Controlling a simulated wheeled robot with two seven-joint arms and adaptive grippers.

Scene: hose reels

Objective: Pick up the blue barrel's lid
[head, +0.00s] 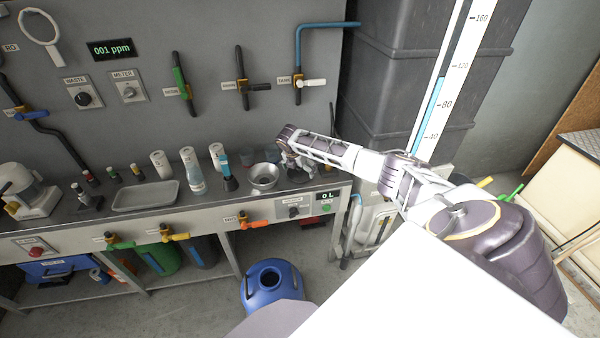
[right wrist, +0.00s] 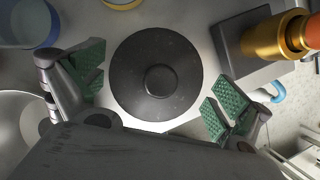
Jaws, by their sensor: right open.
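The lid (right wrist: 157,75), a dark round disc with a central knob, lies on the counter in the right wrist view. My right gripper (right wrist: 158,90) is open above it, with one green-padded finger on either side of the disc. I see no contact with the lid. In the head view, my right gripper (head: 295,158) is over the counter's right part and largely hides the lid. The blue barrel (head: 268,288) stands on the floor in front of the counter, with a dark round opening in its top. My left gripper is not in view.
A metal bowl (head: 263,176) stands just left of my right gripper. Bottles (head: 193,172) and a shallow tray (head: 146,196) stand farther left. A brass and orange fitting (right wrist: 270,38) is close on the right in the wrist view. The wall with valves rises behind.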

